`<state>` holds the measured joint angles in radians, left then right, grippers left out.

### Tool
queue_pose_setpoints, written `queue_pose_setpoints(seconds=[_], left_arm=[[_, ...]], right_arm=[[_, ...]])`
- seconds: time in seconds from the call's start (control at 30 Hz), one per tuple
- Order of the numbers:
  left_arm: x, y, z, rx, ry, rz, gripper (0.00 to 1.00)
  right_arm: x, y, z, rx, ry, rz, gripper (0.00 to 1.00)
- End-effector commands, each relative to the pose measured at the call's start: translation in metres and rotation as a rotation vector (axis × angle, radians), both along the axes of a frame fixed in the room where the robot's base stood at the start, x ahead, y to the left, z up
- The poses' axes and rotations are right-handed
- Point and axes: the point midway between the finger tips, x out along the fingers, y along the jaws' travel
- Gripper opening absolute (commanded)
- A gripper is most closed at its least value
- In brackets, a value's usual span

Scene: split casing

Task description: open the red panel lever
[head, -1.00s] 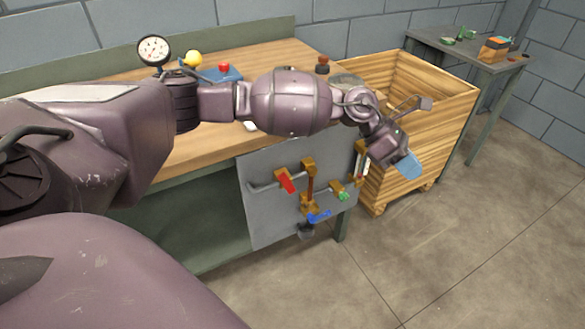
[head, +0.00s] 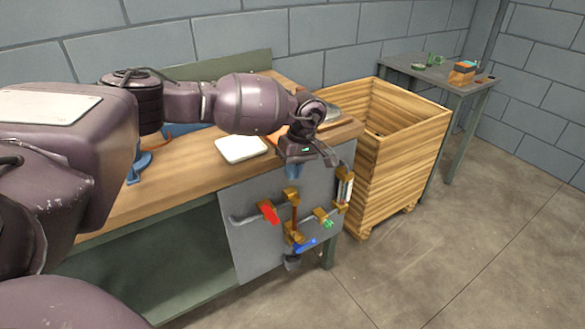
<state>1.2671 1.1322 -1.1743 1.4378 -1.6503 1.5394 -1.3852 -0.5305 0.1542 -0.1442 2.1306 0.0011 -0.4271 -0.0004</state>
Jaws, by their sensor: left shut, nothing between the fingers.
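The red lever (head: 269,213) is on the grey panel (head: 240,262) at the front of the workbench. It sits on a grey pipe, left of a brass fitting (head: 291,196), and slants down to the right. My left gripper (head: 293,172) is above the panel's upper part, up and right of the red lever and apart from it. Its blue fingertips point down and look shut with nothing held. My right gripper is not in view.
The panel also bears a blue lever (head: 306,245), a green handle (head: 323,218) and a gauge tube (head: 344,189). A white tray (head: 241,149) lies on the workbench (head: 180,185). A wooden crate (head: 400,165) stands right of the panel. Floor in front is clear.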

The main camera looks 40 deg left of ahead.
Motion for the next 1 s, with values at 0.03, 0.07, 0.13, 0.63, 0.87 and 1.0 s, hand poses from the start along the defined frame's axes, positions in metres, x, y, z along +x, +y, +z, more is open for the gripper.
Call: queue_pose_setpoints(seconds=[0.03,0.07,0.13,0.63,0.87,1.0], left_arm=[[-0.003,0.001,-0.013,0.000,0.005,0.000,0.00],[-0.004,0.001,-0.018,0.001,0.006,0.000,0.00],[-0.006,0.002,-0.030,0.000,0.005,0.000,0.00],[-0.042,0.017,-0.074,-0.001,-0.002,0.001,0.00],[-0.048,0.019,-0.079,-0.002,0.000,0.002,0.00],[-0.048,0.019,-0.079,-0.002,0.000,0.002,0.00]], right_arm=[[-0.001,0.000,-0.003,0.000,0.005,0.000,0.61],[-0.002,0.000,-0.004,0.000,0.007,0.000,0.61],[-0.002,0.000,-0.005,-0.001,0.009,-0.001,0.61],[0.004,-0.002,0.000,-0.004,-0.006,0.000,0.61],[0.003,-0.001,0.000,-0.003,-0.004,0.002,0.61],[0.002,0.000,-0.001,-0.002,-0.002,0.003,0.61]])
